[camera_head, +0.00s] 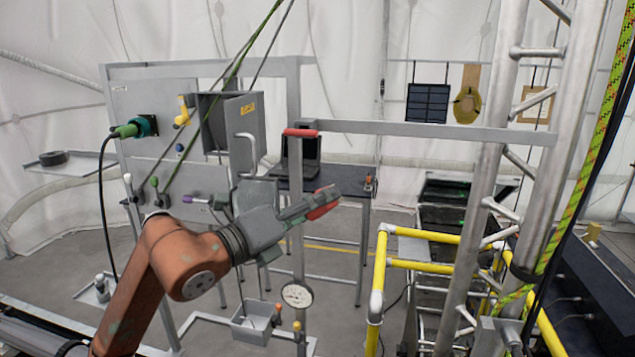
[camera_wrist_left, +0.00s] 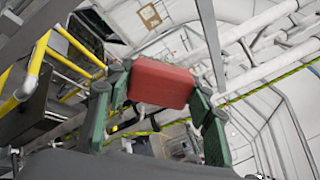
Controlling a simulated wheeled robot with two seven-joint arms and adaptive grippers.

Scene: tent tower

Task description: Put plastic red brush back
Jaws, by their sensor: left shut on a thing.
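The red plastic brush (camera_head: 323,203) is at the tip of my left gripper (camera_head: 310,205) in the head view. In the left wrist view the brush (camera_wrist_left: 160,82) shows as a red block between the two green fingers of my left gripper (camera_wrist_left: 158,95), which is shut on it. The gripper holds it in the air, in front of the upright metal post. My right gripper is not in view.
A grey bar (camera_head: 430,132) with a red end runs across above the held brush. A round gauge (camera_head: 297,294) and a small metal box (camera_head: 256,322) are below. Yellow railings (camera_head: 420,238) and a truss tower stand to the right. A laptop (camera_head: 303,158) sits on a table behind.

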